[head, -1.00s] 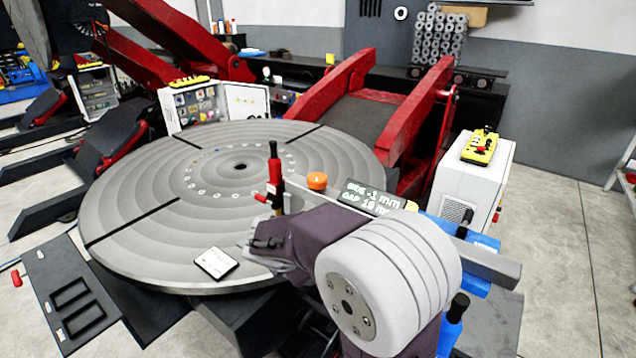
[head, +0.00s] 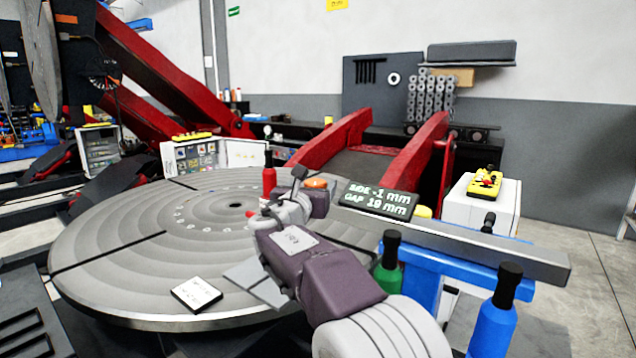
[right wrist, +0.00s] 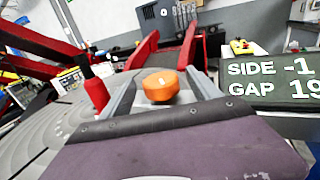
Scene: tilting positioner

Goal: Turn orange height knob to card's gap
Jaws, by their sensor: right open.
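The orange height knob (head: 316,183) sits beside the display, partly hidden behind my right gripper (head: 296,200) in the head view. In the right wrist view the knob (right wrist: 161,86) appears between the two open fingers, with a pale mark on its top. I see no clear contact with it. The display (head: 378,199) reads SIDE -1 mm and GAP 19 mm. It is cut off at the right edge of the right wrist view (right wrist: 270,79). A white card (head: 196,294) lies on the front of the round table; its writing is too small to read. My left gripper is out of view.
The large grey round table (head: 120,262) fills the left. A grey beam (head: 480,249), green bottle (head: 389,268) and blue bottle (head: 495,318) are at right.

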